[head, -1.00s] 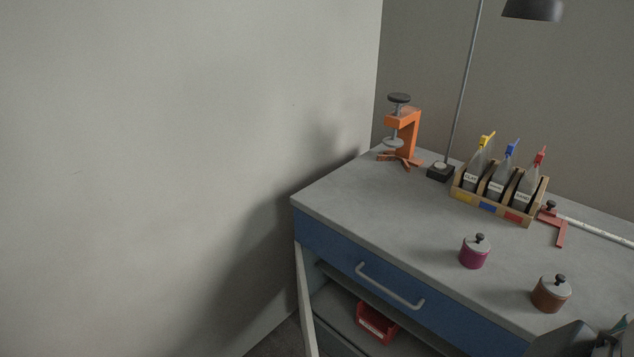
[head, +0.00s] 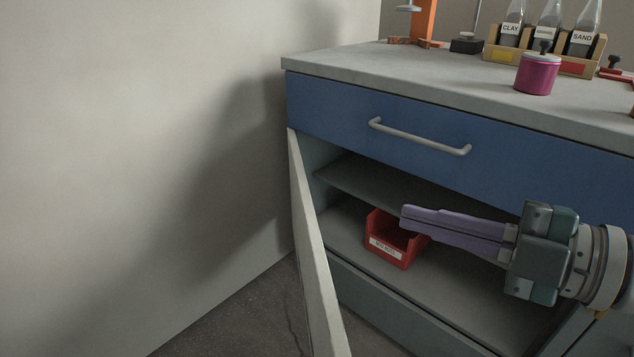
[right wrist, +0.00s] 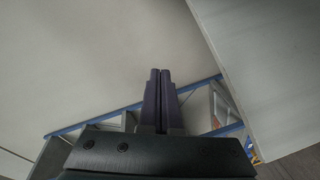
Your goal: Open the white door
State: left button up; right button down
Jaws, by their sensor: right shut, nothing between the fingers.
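The white door (head: 315,250) shows nearly edge-on in the head view, at the left side of the cabinet (head: 350,290) under the bench. It stands swung out from the front, and the shelves behind it are exposed. My right gripper (head: 404,217) is in front of the cabinet opening, to the right of the door and apart from it. Its purple fingers are together and empty, pointing left, and they overlap the red bin in the picture. The fingers also show in the right wrist view (right wrist: 160,75). My left gripper is not in view.
A red bin (head: 385,248) sits on a cabinet shelf. Above is a blue drawer (head: 340,115) with a grey handle (head: 420,137). A magenta pot (head: 537,75) and a bottle rack (head: 493,52) stand on the benchtop. A bare wall (head: 140,150) is close on the left.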

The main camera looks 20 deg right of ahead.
jog(key=s+d+f+n+g+y+b, duration=0.5)
jog(key=s+f+n+g+y+b, duration=0.5)
jog(key=f+n+b, duration=0.55)
pick_arm(q)
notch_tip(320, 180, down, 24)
jog(key=b, duration=0.4)
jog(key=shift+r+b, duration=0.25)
jog(key=shift+b, duration=0.05)
pick_arm(e)
jog(key=w+a+r+m, duration=0.2)
jog(key=a, duration=1.1)
jog(key=shift+w+a+t+h, duration=0.15)
jog(key=shift+t+h, duration=0.25)
